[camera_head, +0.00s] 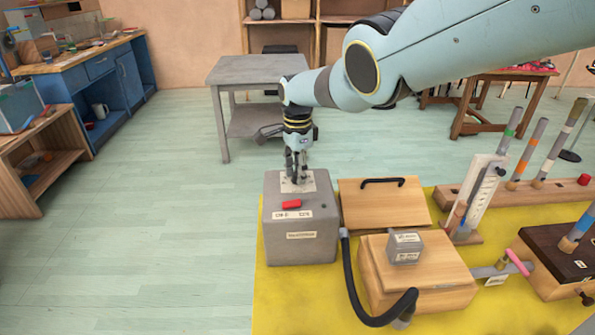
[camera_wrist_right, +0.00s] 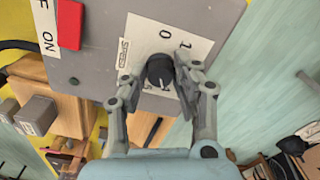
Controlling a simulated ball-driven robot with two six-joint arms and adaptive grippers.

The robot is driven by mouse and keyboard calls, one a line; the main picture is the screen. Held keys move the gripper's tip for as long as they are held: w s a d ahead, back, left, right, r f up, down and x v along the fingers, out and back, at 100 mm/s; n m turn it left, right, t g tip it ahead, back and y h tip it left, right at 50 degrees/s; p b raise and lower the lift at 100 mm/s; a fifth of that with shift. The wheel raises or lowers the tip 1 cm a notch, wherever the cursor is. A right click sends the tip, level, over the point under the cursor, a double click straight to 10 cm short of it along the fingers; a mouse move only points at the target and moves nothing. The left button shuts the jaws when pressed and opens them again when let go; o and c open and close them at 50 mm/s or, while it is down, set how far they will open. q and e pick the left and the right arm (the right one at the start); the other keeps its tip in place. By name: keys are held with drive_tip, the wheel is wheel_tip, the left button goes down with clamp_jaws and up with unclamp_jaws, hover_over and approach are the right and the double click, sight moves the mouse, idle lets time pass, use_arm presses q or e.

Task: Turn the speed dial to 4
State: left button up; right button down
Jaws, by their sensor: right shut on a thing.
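The grey control box (camera_head: 300,230) stands on the yellow mat, with a white dial plate on its top. The black speed dial (camera_wrist_right: 160,69) sits on this plate, beside a "SPEED" label (camera_wrist_right: 123,53). Figures 1 and 0 show on the plate; other marks are partly covered by the dial and fingers. In the head view the fingers hide the dial. My right gripper (camera_head: 295,179) reaches down from above and is shut on the dial, one finger on each side in the wrist view. Where the dial's pointer stands is unclear. My left gripper is not in view.
A red switch (camera_head: 291,204) sits on the box near the dial, with "ON" lettering beside it in the wrist view. A black hose (camera_head: 357,290) runs from the box to a wooden box (camera_head: 440,270). A grey table (camera_head: 255,70) stands behind. Open floor lies left.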

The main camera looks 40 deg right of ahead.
idle(0.3)
drive_tip(key=c, duration=1)
unclamp_jaws()
drive_tip(key=shift+r, duration=0.1)
drive_tip(key=shift+w+d+r, duration=0.1)
drive_tip(key=shift+r, duration=0.35)
wheel_tip(320, 180, up, 11)
